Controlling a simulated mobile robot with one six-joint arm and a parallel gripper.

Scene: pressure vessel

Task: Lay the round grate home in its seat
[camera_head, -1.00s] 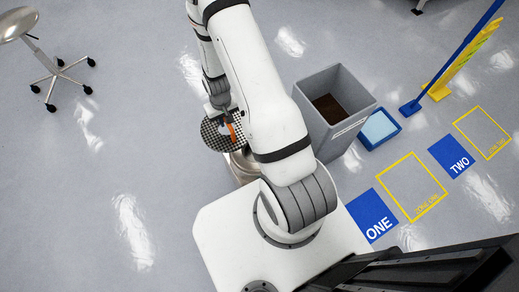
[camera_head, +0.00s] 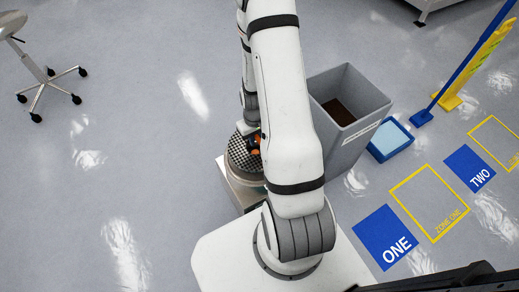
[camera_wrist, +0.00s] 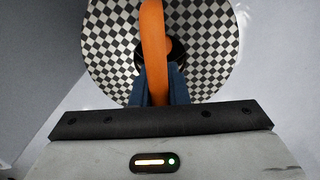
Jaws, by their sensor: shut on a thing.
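The round grate (camera_head: 240,156) is a black-and-white checkered disc with an orange handle (camera_head: 254,142). It appears over the round top of the pressure vessel (camera_head: 248,178), and my arm hides its right side. The grate (camera_wrist: 108,50) also fills the top of the wrist view, with a dark opening at its middle behind the handle (camera_wrist: 152,35). My gripper (camera_wrist: 158,85) is shut on the orange handle. The seat is hidden under the grate, and I cannot tell whether the grate touches it.
A grey bin (camera_head: 350,145) with brown contents stands right of my arm, with a blue tray (camera_head: 390,139) beside it. Blue and yellow floor markings (camera_head: 386,237) lie further right. A stool (camera_head: 45,85) is at upper left.

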